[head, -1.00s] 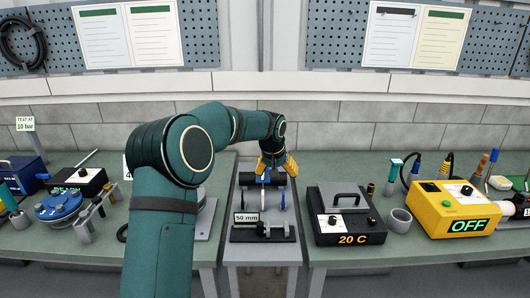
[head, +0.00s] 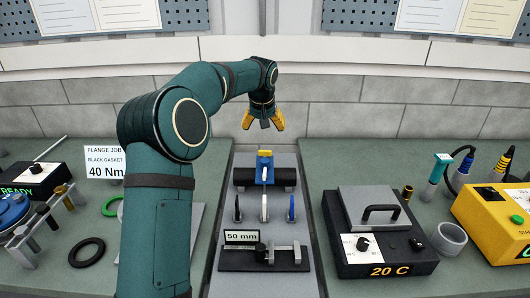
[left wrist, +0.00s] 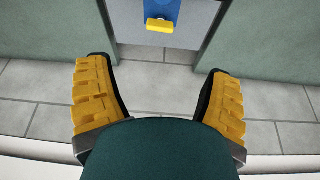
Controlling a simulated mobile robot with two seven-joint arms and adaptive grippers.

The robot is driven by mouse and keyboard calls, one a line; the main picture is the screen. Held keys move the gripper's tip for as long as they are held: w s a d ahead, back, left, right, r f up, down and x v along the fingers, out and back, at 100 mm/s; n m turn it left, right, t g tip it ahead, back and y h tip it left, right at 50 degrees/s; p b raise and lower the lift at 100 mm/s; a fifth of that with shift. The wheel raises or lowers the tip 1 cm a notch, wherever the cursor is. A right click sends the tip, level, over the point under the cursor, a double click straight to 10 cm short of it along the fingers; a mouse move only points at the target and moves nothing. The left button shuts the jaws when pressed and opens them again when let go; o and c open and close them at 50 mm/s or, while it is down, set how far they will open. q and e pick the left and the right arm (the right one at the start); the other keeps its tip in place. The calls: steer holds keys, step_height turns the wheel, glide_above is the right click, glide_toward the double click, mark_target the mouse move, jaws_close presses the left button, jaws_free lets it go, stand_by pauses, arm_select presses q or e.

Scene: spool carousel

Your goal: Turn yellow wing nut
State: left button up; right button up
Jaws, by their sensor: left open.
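The yellow wing nut (head: 265,153) sits on top of a blue clamp block (head: 265,170) on a black cylinder (head: 284,177), on the narrow grey bench strip. The wing nut also shows at the top centre of the left wrist view (left wrist: 159,26), beyond my fingertips. My left gripper (head: 263,122) has yellow fingers spread apart and is empty. In the head view it appears above the wing nut in the picture, against the wall, clear of it. The left wrist view shows both fingers (left wrist: 158,72) wide apart with nothing between them. My right gripper is not in view.
A "50 mm" sign (head: 241,237) and a black clamp fixture (head: 265,259) are nearer. A "20 C" box (head: 378,235) stands right; a "40 Nm" card (head: 105,162) stands left.

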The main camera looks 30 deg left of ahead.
mark_target(265, 151)
arm_select(q)
steer(key=b+x, duration=0.2)
steer(key=x, duration=1.1)
steer(key=shift+f, duration=0.3)
steer(key=c, duration=1.2)
